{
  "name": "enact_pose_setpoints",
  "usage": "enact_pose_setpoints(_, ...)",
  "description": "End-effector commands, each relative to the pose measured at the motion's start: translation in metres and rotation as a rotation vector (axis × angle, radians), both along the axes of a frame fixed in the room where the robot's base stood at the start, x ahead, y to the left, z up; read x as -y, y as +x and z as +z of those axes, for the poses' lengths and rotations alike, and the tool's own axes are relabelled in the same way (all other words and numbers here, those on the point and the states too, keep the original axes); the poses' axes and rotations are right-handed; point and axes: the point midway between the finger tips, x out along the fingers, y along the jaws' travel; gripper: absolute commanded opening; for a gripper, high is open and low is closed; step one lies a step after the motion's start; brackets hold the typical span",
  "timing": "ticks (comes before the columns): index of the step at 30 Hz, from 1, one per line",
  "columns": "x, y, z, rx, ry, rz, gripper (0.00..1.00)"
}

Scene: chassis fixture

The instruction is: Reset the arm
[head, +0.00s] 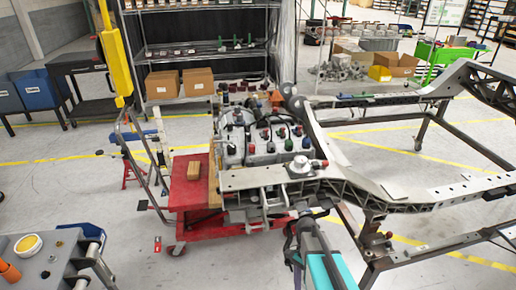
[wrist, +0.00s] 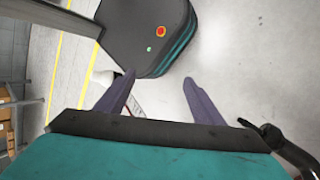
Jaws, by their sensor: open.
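My gripper (wrist: 159,78) shows in the wrist view with its two purple fingers spread wide apart. Nothing is held between them. Beyond the fingertips lie pale floor and part of my own dark base with a red button. In the head view, my teal arm comes in at the bottom, right of centre. It reaches toward the near end of the metal chassis frame (head: 400,192). The fingers cannot be made out clearly there, and whether the arm touches the frame cannot be told.
An engine block (head: 262,150) sits by a red cart (head: 190,185) beside the chassis. A grey table (head: 50,265) with small parts is at the lower left. A yellow post (head: 116,60) stands at the left. Shelves (head: 205,50) line the back.

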Motion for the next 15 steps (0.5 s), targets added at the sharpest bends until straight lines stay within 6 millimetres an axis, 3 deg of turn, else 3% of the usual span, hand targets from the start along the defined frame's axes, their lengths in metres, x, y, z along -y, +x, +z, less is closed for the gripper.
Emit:
enact_pose_setpoints(1, 0.0, -0.014, -0.009, -0.013, 0.011, 0.017, 0.62)
enact_pose_setpoints(15, 0.0, -0.12, -0.079, -0.079, 0.162, 0.226, 0.62)
